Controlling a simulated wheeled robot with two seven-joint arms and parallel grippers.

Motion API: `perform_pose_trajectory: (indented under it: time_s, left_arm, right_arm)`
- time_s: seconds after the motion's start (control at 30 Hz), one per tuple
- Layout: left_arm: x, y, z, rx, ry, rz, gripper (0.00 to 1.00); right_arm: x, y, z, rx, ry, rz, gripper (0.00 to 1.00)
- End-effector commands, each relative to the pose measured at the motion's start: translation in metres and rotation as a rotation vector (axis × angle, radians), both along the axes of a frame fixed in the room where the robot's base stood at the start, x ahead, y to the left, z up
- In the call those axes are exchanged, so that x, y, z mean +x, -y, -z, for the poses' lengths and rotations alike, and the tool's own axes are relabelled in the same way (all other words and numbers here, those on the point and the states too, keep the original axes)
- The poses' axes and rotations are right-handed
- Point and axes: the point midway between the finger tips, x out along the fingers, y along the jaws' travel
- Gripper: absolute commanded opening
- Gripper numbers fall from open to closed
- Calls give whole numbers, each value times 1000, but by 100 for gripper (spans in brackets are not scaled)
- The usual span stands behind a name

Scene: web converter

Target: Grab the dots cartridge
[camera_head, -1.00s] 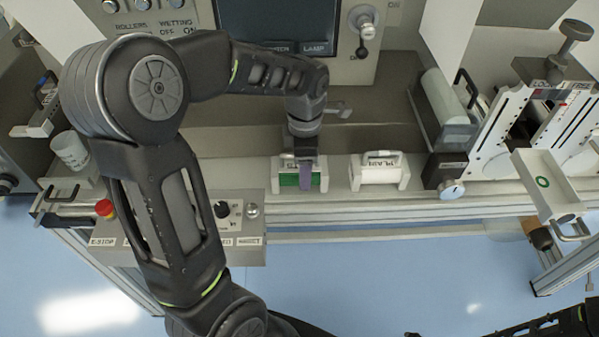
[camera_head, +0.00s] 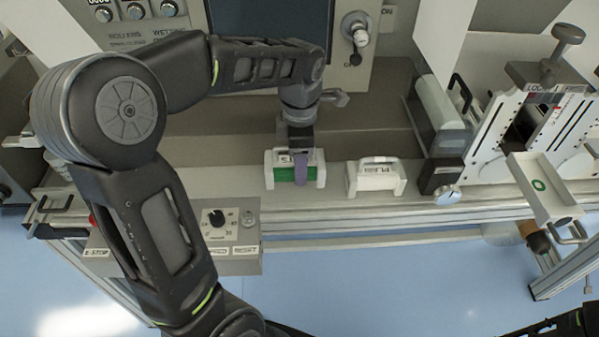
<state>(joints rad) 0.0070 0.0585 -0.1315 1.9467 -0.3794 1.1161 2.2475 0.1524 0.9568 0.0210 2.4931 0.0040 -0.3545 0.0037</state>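The cartridge with a green front panel and white end blocks (camera_head: 274,170) is at the centre of the camera_head view, at the machine's front ledge. Its label is too small and too covered to read. A second cartridge, all white with a handle and a label that seems to read PLAIN (camera_head: 376,182), stands on the ledge to its right. My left gripper (camera_head: 302,167) points down over the green-fronted cartridge and is shut on it, with a purple finger across its front. The far finger is hidden. The green-fronted cartridge appears held slightly above the ledge. My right gripper is out of view.
A control box with a black knob (camera_head: 216,218) stands at front left, partly behind my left arm. A grey roller (camera_head: 438,104) and a slotted white frame (camera_head: 500,125) stand right of the cartridges. A white tray (camera_head: 540,186) juts out at the right.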

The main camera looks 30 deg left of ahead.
Motion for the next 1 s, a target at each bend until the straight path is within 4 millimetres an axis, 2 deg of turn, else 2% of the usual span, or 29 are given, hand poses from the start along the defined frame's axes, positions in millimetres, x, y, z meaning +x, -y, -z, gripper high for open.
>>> perform_pose_trajectory:
  time_s: [0.2,0.33,1.0]
  left_arm:
    - [1,0,-41,0,5,0,0]
    - [0,0,-53,0,3,0,0]
    - [0,0,-56,0,1,0,0]
  right_arm:
    - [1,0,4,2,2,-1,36]
    - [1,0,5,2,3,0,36]
    - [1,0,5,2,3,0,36]
